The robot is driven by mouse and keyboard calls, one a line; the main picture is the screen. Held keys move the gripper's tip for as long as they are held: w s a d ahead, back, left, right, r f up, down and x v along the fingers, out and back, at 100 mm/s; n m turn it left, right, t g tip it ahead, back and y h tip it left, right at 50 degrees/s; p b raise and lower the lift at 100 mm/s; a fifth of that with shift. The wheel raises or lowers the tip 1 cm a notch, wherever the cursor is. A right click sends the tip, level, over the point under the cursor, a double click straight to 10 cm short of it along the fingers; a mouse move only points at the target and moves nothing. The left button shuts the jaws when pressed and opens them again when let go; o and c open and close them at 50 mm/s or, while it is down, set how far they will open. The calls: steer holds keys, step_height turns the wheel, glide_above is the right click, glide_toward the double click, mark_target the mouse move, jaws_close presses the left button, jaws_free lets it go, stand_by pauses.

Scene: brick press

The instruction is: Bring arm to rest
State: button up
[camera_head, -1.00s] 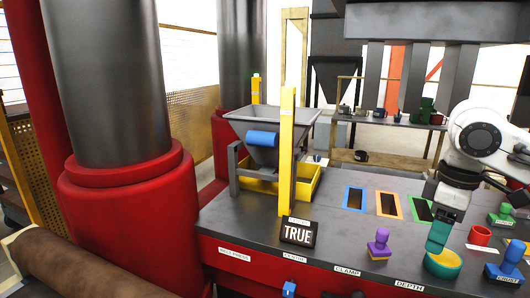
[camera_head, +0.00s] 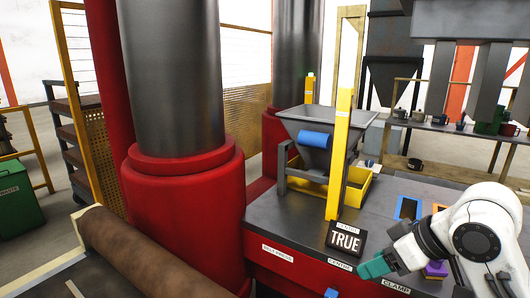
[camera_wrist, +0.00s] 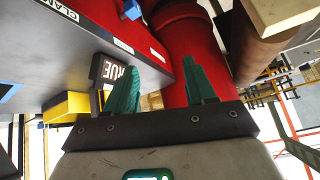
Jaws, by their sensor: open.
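My gripper (camera_head: 372,267) is at the lower right of the head view, in front of the bench edge near the CLAMP label (camera_head: 396,286). Its green fingers also show in the wrist view (camera_wrist: 163,90), spread apart with nothing between them. My white arm reaches in from the lower right of the head view. The black TRUE sign (camera_head: 345,240) stands on the bench (camera_head: 280,232) just behind and left of the fingers. My arm hides much of the right part of the bench. A purple object (camera_head: 436,269) shows partly behind it.
A grey hopper (camera_head: 325,128) with a blue roller (camera_head: 315,140) and a yellow post (camera_head: 339,155) stand on the bench. A large red column base (camera_head: 185,215) is left of it. A brown roll (camera_head: 150,255) lies at lower left. A green waste bin (camera_head: 18,200) is far left.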

steer(key=s+a+f+m+h, duration=0.1)
steer(key=s+a+f+m, duration=0.15)
steer(key=s+f, duration=0.6)
steer(key=s+a+f+m, duration=0.25)
steer(key=s+f, duration=0.25)
steer(key=f, duration=0.7)
steer(key=s+d+f+m+g+h, duration=0.1)
steer(key=s+d+f, duration=0.3)
steer(key=s, duration=0.5)
steer(key=s+d+f+m+g+h, duration=0.1)
steer(key=s+d+f+g+h, duration=0.2)
steer(key=s, duration=0.7)
step_height(320, 180, down, 2)
steer(key=shift+s+d+f, duration=0.15)
steer(key=shift+s+d, duration=0.05)
steer(key=shift+d, duration=0.85)
